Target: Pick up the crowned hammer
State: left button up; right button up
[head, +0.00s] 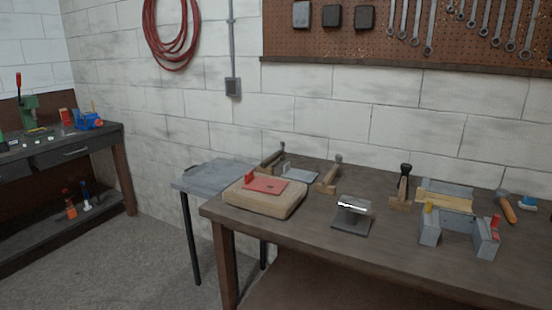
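A tool with an orange handle (508,211) and a dark grey head lies near the back right of the workbench, and it looks like a hammer. Its head is small and partly unclear, so I cannot tell whether its face is crowned. A second tool with a wooden body and a grey rounded top (329,178) stands near the back middle of the bench. I cannot tell from this view whether it is a hammer. Neither of my grippers shows in the head view.
The workbench (380,258) holds a wooden block (262,203) with a red plate, a metal stand (352,220), a black-knobbed wooden tool (402,188) and a grey fixture (456,225). A small grey table (212,177) stands left. The bench's front strip is clear.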

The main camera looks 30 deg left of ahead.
aim_at(281, 154)
jog(key=i+j+z, duration=0.1)
jog(key=j, duration=0.5)
jog(key=i+j+z, duration=0.1)
jog(key=j, duration=0.5)
